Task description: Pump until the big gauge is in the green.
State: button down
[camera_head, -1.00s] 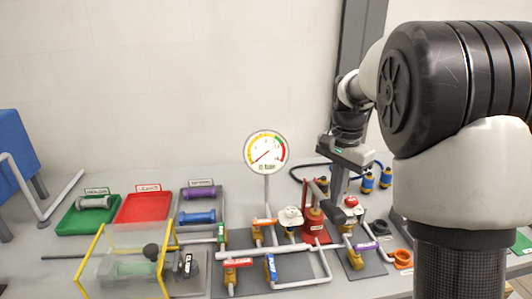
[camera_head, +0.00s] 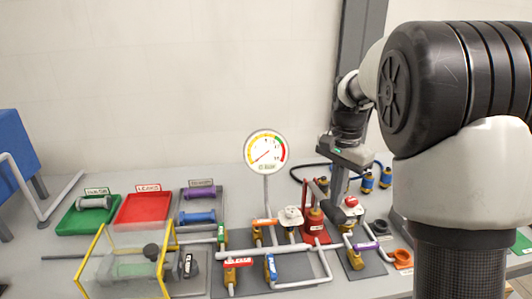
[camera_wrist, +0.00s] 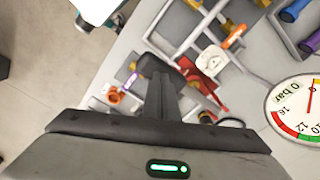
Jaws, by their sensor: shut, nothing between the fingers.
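The big gauge (camera_head: 266,152) stands on a post behind the pipes. Its needle points to the lower left, at the low end of the dial; the green band is at the upper right, before red. The gauge also shows, turned over, at the right of the wrist view (camera_wrist: 303,106). The red hand pump (camera_head: 314,224) stands right of the gauge post, and also shows in the wrist view (camera_wrist: 205,88). My gripper (camera_head: 338,194) is shut and empty, pointing down just right of the pump. Its fingers partly hide the pump's lever, so I cannot tell whether they touch.
Valves and pipes crowd the bench in front of the gauge, including a red-capped valve (camera_head: 351,202) right of my gripper. A yellow-framed clear guard (camera_head: 128,268), a green tray (camera_head: 75,222) and a red tray (camera_head: 146,207) are on the left. Blue-yellow cylinders (camera_head: 368,182) stand behind.

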jog(key=shift+f+b, duration=2.45)
jog(key=shift+f, duration=1.85)
notch_tip(320, 180, up, 9)
jog(key=p, duration=0.7)
jog(key=shift+p, duration=0.3)
jog(key=shift+f, duration=0.15)
jog(key=shift+f+b, duration=2.65)
jog(key=shift+f, duration=1.75)
notch_tip(320, 180, up, 9)
jog(key=p, duration=0.7)
jog(key=shift+f, duration=0.1)
